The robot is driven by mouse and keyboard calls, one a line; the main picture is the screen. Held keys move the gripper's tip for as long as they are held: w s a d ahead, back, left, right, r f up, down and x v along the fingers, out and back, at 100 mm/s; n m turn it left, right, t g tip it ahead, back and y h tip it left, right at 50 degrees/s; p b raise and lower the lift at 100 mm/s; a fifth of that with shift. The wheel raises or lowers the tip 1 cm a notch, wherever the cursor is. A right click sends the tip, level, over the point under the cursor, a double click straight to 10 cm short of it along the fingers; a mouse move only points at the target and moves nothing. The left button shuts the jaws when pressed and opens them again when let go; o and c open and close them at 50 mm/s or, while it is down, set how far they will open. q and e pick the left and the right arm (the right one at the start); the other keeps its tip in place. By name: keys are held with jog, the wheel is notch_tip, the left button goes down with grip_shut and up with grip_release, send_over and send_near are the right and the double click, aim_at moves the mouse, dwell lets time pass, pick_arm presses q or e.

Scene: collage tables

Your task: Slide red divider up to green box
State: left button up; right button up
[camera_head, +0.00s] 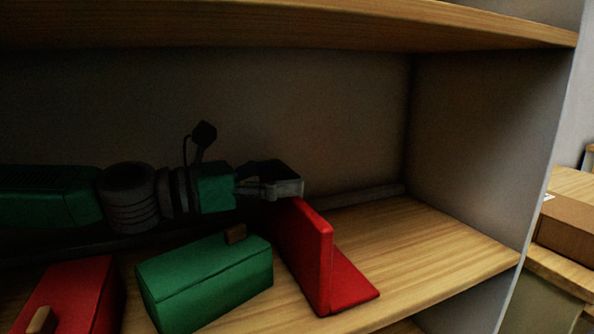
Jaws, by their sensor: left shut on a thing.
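The red divider (322,262) stands upright on the shelf, with its flat foot reaching to the right. The green box (206,284), with a small brown knob on top, sits just left of the divider. A narrow gap shows between them at the front. My left gripper (284,187) reaches in from the left behind the green box and is shut on the top rear part of the divider. The fingers partly hide the divider's far end. My right gripper is not in view.
A red box (80,296) with a brown knob sits left of the green box. The wooden shelf (440,238) is clear right of the divider, up to the grey side wall (470,140). An upper shelf board (300,28) runs overhead.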

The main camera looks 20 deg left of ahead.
pick_arm(q)
jog(key=shift+s+a+r, duration=0.15)
jog(key=shift+s+a, duration=0.3)
jog(key=shift+a, duration=0.35)
jog(key=o, duration=1.7)
jog(key=shift+d, duration=0.25)
jog(key=r, duration=0.9)
jog(key=shift+w+r, duration=0.2)
jog(key=shift+r, duration=0.1)
